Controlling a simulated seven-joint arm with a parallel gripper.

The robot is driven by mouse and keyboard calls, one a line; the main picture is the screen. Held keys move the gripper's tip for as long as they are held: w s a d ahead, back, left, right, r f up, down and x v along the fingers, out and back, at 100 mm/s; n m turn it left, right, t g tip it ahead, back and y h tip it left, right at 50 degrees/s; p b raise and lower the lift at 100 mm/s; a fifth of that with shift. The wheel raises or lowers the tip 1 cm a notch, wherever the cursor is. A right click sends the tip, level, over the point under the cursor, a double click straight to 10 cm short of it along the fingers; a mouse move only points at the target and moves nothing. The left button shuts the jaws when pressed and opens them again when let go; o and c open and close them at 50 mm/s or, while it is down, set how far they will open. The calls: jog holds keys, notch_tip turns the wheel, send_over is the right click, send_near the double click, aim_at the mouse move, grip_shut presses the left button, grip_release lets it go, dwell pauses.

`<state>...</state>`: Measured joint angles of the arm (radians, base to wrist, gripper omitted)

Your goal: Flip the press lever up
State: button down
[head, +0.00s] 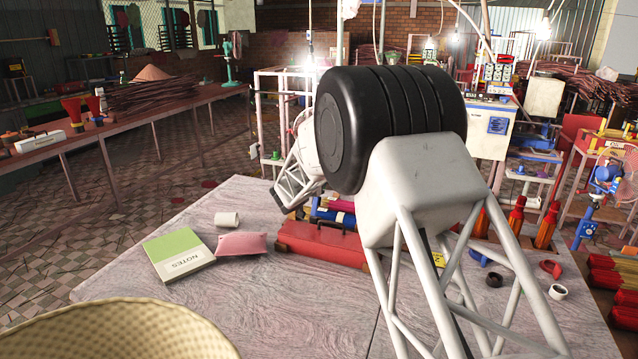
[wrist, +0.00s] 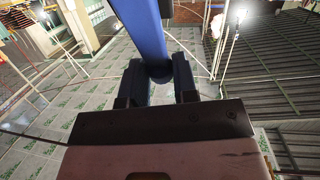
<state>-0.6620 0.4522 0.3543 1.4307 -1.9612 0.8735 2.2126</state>
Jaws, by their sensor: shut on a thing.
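In the wrist view a thick blue bar (wrist: 143,35), which looks like the press lever, comes down from the top edge and ends in a rounded dark blue end. My gripper (wrist: 158,84) has its two dark fingers on either side of that end, shut on it. The bar stands close to upright in this view. The rest of the press does not show in the wrist view. In the head view my own arm fills the middle and hides my gripper and the lever, so I cannot tell there which machine the lever belongs to.
The near table (head: 330,310) holds a green-and-white notebook (head: 180,254), a pink pouch (head: 242,243), a white roll (head: 227,219) and a red case (head: 322,244). A woven basket (head: 115,330) is at the front left. A white machine with a blue panel (head: 490,130) stands behind my arm.

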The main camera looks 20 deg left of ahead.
jog(key=shift+s+r+t, duration=0.2)
jog(key=shift+s+t, duration=0.4)
jog(key=c, duration=0.9)
grip_release()
jog(key=shift+s, duration=0.1)
jog(key=shift+s+a+r, duration=0.1)
jog(key=shift+s+a, duration=0.1)
jog(key=shift+s, duration=1.05)
jog(key=shift+s+a+r, duration=0.1)
jog(key=shift+s+a, duration=0.05)
jog(key=shift+s, duration=1.1)
jog(key=shift+s+a+r, duration=0.1)
jog(key=shift+s+a, duration=0.1)
jog(key=shift+s, duration=1.05)
